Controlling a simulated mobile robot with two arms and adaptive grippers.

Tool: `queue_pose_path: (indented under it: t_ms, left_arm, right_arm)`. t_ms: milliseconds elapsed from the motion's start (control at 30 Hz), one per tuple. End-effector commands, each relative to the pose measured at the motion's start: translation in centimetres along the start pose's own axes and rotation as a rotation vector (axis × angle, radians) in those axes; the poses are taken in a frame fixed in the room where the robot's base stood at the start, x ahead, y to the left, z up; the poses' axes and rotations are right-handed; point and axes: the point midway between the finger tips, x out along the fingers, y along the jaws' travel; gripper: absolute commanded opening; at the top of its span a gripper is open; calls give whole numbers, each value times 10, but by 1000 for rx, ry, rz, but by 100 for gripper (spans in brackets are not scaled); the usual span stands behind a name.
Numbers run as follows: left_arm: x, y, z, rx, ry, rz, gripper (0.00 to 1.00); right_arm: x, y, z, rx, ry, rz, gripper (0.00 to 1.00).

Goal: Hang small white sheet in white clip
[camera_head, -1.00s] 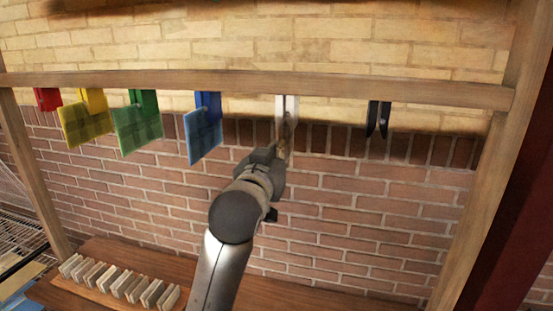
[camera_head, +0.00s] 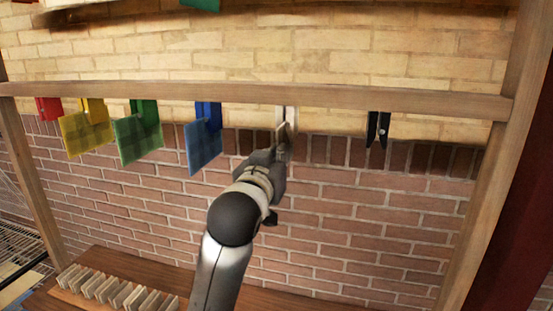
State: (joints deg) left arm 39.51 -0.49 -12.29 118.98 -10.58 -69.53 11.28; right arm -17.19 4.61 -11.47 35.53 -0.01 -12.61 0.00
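The white clip (camera_head: 291,116) hangs from the wooden rail, right of the blue clip. My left gripper (camera_head: 283,148) is directly below it, with its fingertips pointing up at the clip's lower end. A small pale patch (camera_head: 282,133) shows at the fingertips against the clip. I cannot tell whether it is the small white sheet or part of the clip or fingers. The finger gap is too small and hidden to judge. My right gripper is out of view.
Yellow, green and blue sheets (camera_head: 203,149) hang in matching clips to the left. A red clip (camera_head: 49,108) hangs at far left and an empty black clip (camera_head: 378,129) at right. A rack of pale slats (camera_head: 115,290) stands on the wooden table below.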

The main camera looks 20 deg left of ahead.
Motion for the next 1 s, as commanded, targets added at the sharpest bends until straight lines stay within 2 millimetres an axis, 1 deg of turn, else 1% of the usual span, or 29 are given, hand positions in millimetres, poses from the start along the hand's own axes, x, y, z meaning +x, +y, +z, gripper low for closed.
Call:
queue_pose_path:
  t_ms: [33, 67, 200, 267, 300, 500, 600, 867, 1000]
  left_arm:
    - [0, 0, -1, 0, 2, 0, 0]
    - [0, 0, -1, 0, 2, 0, 3]
    - [0, 0, -1, 0, 2, 0, 21]
    - [0, 0, 0, 0, 1, 0, 29]
    - [0, 0, 0, 0, 1, 0, 30]
    - [0, 0, 0, 0, 1, 0, 30]
    - [0, 0, 0, 0, 0, 0, 41]
    - [0, 0, 0, 0, 0, 0, 41]
    - [-4, 0, 0, 0, 0, 0, 41]
  right_arm:
    - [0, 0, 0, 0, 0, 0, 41]
    - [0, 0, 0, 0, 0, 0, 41]
    - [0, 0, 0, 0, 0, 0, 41]
    - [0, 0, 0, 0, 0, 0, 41]
    - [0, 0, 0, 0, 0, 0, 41]
    - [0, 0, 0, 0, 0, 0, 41]
    - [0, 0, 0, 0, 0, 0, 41]
    - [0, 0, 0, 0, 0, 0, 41]
    - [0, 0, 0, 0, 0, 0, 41]
